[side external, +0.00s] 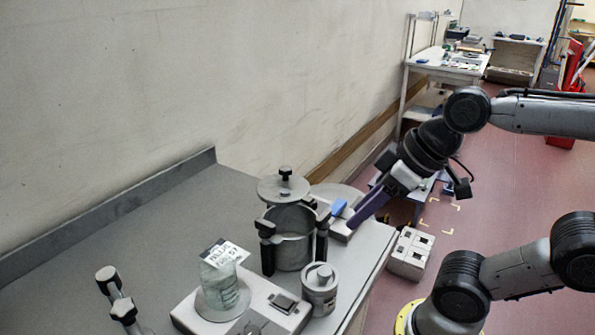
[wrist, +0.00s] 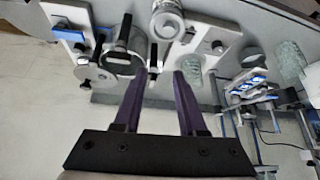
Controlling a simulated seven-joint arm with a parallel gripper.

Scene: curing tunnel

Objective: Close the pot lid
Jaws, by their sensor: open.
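The metal pot (side external: 293,252) stands on the grey bench with black clamp-like fittings around it. Its round lid (side external: 282,190), with a black knob, is off to the back of the pot mouth, leaving the mouth at least partly uncovered; I cannot tell how it is joined. In the wrist view the pot (wrist: 124,62) and the lid (wrist: 98,73) lie up and left of my fingers. My gripper (side external: 354,224) has purple fingers and is to the right of the pot, apart from the lid. In the wrist view my gripper (wrist: 153,75) is open with nothing held between its fingers.
A grey canister (side external: 320,292) stands in front of the pot. A glass jar with a label card (side external: 222,282) stands at left on a pale plate. A pale block with a blue part (side external: 338,207) sits right of the pot. Open bench lies to the left.

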